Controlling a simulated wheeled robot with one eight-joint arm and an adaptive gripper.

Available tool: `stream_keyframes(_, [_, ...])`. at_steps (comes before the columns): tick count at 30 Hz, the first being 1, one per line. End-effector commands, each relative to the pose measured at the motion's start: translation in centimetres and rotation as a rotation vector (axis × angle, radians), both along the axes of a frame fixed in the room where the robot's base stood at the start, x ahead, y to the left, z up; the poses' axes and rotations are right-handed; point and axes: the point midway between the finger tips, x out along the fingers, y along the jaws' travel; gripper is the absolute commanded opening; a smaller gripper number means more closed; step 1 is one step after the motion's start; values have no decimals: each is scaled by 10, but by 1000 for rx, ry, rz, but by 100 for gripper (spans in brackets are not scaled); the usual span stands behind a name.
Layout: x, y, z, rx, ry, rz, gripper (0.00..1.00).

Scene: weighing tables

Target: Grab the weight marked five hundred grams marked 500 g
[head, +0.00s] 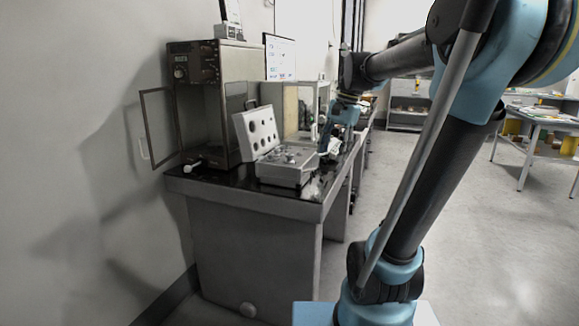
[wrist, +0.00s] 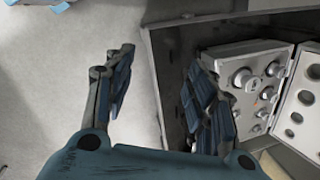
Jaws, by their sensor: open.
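An open weight case (head: 286,170) stands on the dark bench top in the head view, its lid raised with round recesses. Small metal weights sit in the case, which also shows in the wrist view (wrist: 250,62). I cannot read any marking, so I cannot tell which weight is the 500 g one. My gripper (wrist: 165,88) is open and empty in the wrist view. Its right finger overlaps the bench beside the case; its left finger is over the floor. In the head view my gripper (head: 330,132) is small, beyond the case, near the bench's right edge.
A tall balance cabinet (head: 207,100) with its glass door swung open stands left of the case. Another glass-sided box (head: 290,105) stands behind it. The bench (head: 245,205) ends at its right edge, with open floor (head: 450,220) beyond.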

Motion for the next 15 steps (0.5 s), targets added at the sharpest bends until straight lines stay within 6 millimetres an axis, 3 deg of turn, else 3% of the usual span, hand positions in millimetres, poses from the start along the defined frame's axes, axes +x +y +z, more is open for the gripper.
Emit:
stream_keyframes(6, [63,27,47,58,102,-186,51])
stream_keyframes(15, [134,62,89,109,244,-410,51])
